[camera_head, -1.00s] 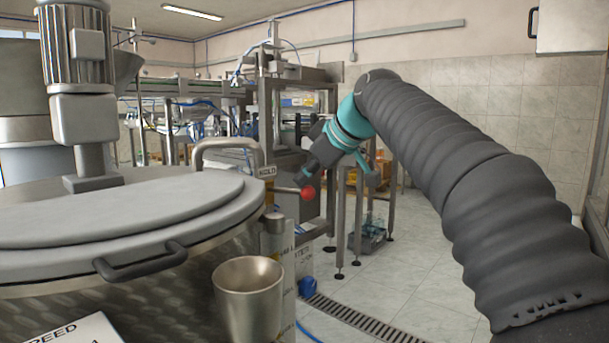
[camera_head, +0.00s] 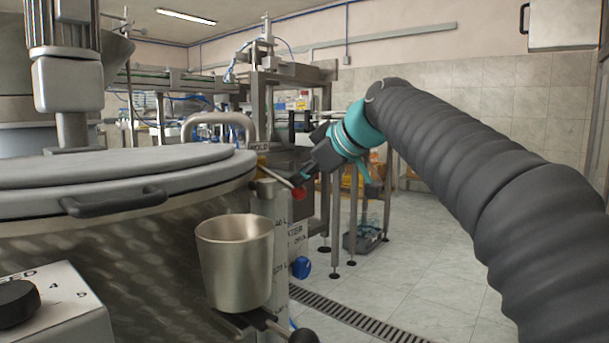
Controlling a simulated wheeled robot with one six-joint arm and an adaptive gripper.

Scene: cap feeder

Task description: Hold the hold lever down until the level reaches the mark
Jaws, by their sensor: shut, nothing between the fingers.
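The hold lever (camera_head: 275,176) is a thin metal rod with a red knob (camera_head: 299,193) at its end. It slopes down to the right from beside the HOLD plate (camera_head: 261,146) at the large steel vessel. My gripper (camera_head: 298,181) is shut and empty. Its tips are just above the knob end of the lever and appear to touch it. A pale panel (camera_head: 281,235) with partly legible markings, including "WATER" and litre figures, stands below the lever. I cannot make out a level or mark on it.
A metal cup (camera_head: 235,262) stands on a bracket in front of the vessel (camera_head: 130,235). A speed dial box (camera_head: 50,308) is at the lower left. A blue knob (camera_head: 301,267) sticks out below the lever. Open tiled floor (camera_head: 420,255) lies to the right.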

